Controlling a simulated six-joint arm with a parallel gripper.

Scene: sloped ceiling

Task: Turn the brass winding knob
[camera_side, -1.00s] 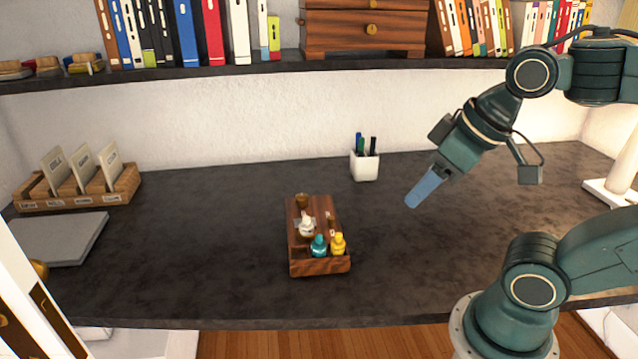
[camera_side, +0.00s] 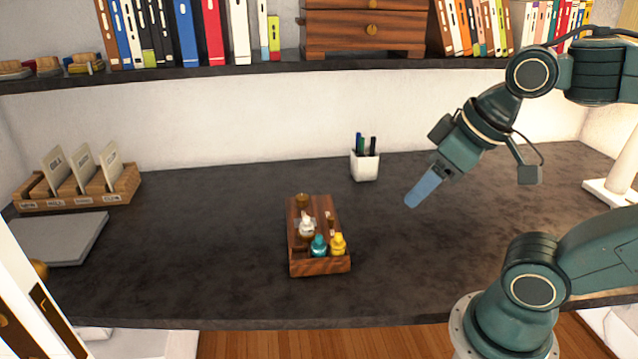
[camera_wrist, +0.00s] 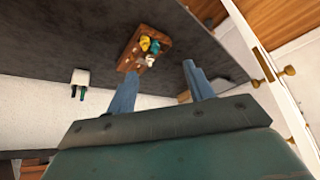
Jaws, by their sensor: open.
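A wooden box (camera_side: 312,267) stands on the dark desk, right of its left half, with small figures on it: a white one (camera_side: 306,227), a teal one (camera_side: 319,246) and a yellow one (camera_side: 339,244). A small brass-brown knob (camera_side: 302,200) sits at the box's back end. The box (camera_wrist: 124,64) also shows in the wrist view, beyond my fingers; the knob cannot be made out there. My gripper (camera_side: 411,203) hangs above the desk to the right of the box, apart from it. In the wrist view my gripper (camera_wrist: 159,84) has its two blue fingers spread, with nothing between them.
A white pen cup (camera_side: 365,166) stands behind the box near the wall. A wooden card rack (camera_side: 78,201) and a grey slab (camera_side: 62,240) lie at the left. A shelf (camera_side: 200,73) with books runs above. The desk around the box is clear.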

